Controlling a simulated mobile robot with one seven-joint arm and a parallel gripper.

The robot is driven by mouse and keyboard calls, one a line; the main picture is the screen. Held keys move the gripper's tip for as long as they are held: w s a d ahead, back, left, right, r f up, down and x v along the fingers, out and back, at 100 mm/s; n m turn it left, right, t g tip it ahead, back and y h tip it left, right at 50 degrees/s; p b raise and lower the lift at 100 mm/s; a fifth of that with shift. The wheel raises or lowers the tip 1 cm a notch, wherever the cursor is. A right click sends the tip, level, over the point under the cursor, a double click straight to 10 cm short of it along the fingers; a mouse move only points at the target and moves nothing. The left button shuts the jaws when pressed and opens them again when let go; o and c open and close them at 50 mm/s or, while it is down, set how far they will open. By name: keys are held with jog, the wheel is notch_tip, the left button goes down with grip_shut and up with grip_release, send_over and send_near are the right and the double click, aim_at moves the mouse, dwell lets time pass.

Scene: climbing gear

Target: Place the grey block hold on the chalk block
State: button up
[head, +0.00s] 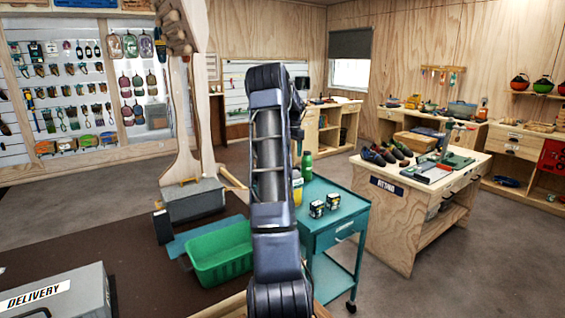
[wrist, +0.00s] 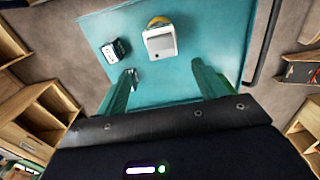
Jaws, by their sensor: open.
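In the wrist view a pale grey squarish block with a small dark spot, which looks like the grey block hold (wrist: 160,44), lies on the teal cart top. A small dark box with a pale label (wrist: 116,50) sits to its left, and a second one (wrist: 133,78) is partly hidden by the left finger. The two boxes also show in the head view, one nearer (head: 317,209) and one farther (head: 333,201). I cannot tell whether either is the chalk block. My gripper (wrist: 163,67) is open and empty, the grey block beyond its fingertips.
A rounded yellow thing (wrist: 158,21) peeks out behind the grey block. A green bin (head: 220,255) stands left of my arm. A wooden workbench (head: 400,215) stands right of the cart.

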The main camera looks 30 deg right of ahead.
jog(key=s+a+r+n+t, duration=0.1)
jog(key=s+a+r+n, duration=0.3)
jog(key=a, duration=0.6)
jog(key=s+a+r+n+t, duration=0.15)
jog(key=s+a+r, duration=0.35)
jog(key=a, duration=0.6)
jog(key=s+a+r+n, duration=0.3)
jog(key=s+a+r, duration=0.2)
jog(key=a, duration=0.5)
jog(key=s+a+f+n+t, duration=0.1)
jog(key=s+a+f+n, duration=0.2)
jog(key=s+a, duration=0.6)
jog(key=s+a+f+n+t, duration=0.1)
jog(key=s+a+f+n, duration=0.2)
jog(key=s+a+n, duration=0.3)
jog(key=s+a, duration=0.4)
jog(key=s, duration=0.5)
jog(key=shift+f, duration=0.2)
